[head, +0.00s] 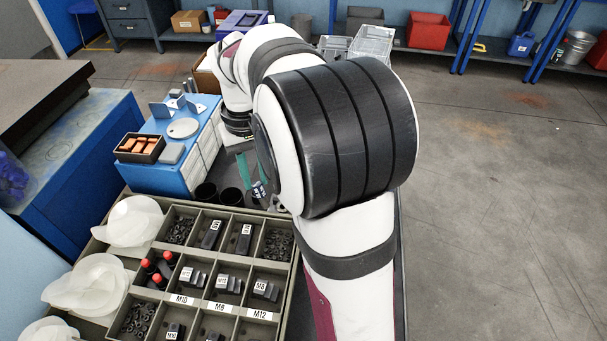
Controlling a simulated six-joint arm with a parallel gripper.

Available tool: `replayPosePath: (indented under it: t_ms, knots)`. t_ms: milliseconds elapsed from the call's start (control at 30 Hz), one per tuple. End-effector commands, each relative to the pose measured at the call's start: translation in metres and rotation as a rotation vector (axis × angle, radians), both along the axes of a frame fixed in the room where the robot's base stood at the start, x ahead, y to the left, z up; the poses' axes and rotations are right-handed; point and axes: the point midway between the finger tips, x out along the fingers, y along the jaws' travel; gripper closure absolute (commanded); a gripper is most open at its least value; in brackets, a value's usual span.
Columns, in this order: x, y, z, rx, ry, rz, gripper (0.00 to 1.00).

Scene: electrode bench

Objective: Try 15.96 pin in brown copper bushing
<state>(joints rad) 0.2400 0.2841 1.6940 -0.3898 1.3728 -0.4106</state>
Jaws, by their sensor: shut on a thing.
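My arm fills the middle of the head view, and its wide black joint covers much of the bench behind it. The black end of my wrist shows left of that joint, above the bench. My gripper's fingers and anything between them cannot be made out. A dark box of copper-coloured pieces (141,146) sits on a blue box at the left. I cannot tell whether the brown copper bushing is among them. The 15.96 pin cannot be identified. Red-topped dark pieces (157,268) stand in a compartment of the sorting tray.
The sorting tray (197,254) holds dark hardware in labelled compartments. The blue box (160,181) also carries a pale disc (184,128) and a grey block (171,153). Dark cups (206,193) stand behind the tray. Translucent bowls (128,222) lie left. A teal item (244,172) is partly hidden.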

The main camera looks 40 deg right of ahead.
Motion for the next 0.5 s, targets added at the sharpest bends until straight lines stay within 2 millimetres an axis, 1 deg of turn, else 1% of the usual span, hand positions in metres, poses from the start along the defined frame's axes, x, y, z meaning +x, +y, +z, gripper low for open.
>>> replayPosePath:
  t_ms: [33, 100, 200, 300, 500]
  knots:
    - [-0.001, 0.013, 0.008, -0.001, -0.004, 0.031, 1.0]
    - [-0.005, 0.029, 0.018, -0.001, -0.003, 0.07, 1.0]
    - [-0.01, 0.048, 0.03, -0.001, -0.003, 0.113, 1.0]
    - [-0.015, 0.063, 0.039, -0.001, -0.002, 0.151, 1.0]
    - [-0.024, 0.085, 0.052, 0.0, -0.001, 0.202, 1.0]
